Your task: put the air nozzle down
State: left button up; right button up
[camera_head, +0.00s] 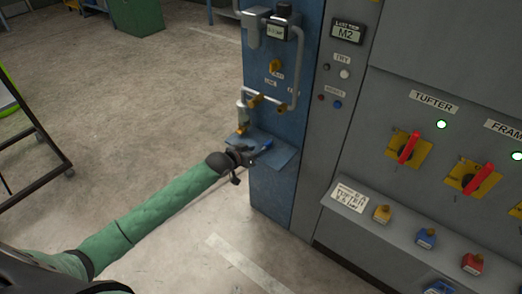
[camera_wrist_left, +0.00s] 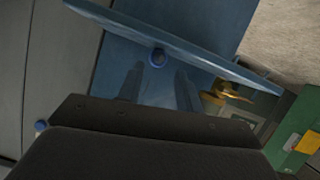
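My left gripper (camera_head: 248,157), at the end of the green-sleeved arm, is at the front edge of a small blue shelf (camera_head: 277,157) on the blue panel. A small blue piece (camera_head: 266,144) shows just beyond it at the shelf; it may be the air nozzle, but it is too small to be sure. In the left wrist view two dark finger-like shapes (camera_wrist_left: 160,88) stand apart with no object visible between them. A round blue end (camera_wrist_left: 156,57) shows beyond them at the shelf (camera_wrist_left: 205,62). My right gripper is not in view.
Grey pipes and yellow valve handles (camera_head: 256,100) are on the panel above the shelf. A black wheeled frame (camera_head: 45,140) stands at left. The floor between is clear.

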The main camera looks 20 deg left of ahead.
pick_arm(q)
jog(key=v, duration=0.7)
jog(key=s+d+f+g+y, duration=0.1)
jog(key=s+d+f, duration=0.2)
jog(key=s, duration=0.2)
jog(key=s+d+f+g, duration=0.2)
jog(key=s+d+f, duration=0.1)
jog(key=s, duration=0.3)
jog(key=s+d+f+g+y, duration=0.1)
jog(key=s+d+f, duration=0.1)
jog(key=s+d, duration=0.25)
jog(key=s+d+g+y, duration=0.1)
jog(key=s+g, duration=0.5)
jog(key=s, duration=1.9)
jog(key=shift+s+d+f+n+y+b, duration=0.15)
jog(key=shift+d+f+n+y+b, duration=0.2)
jog(key=shift+d+f, duration=0.2)
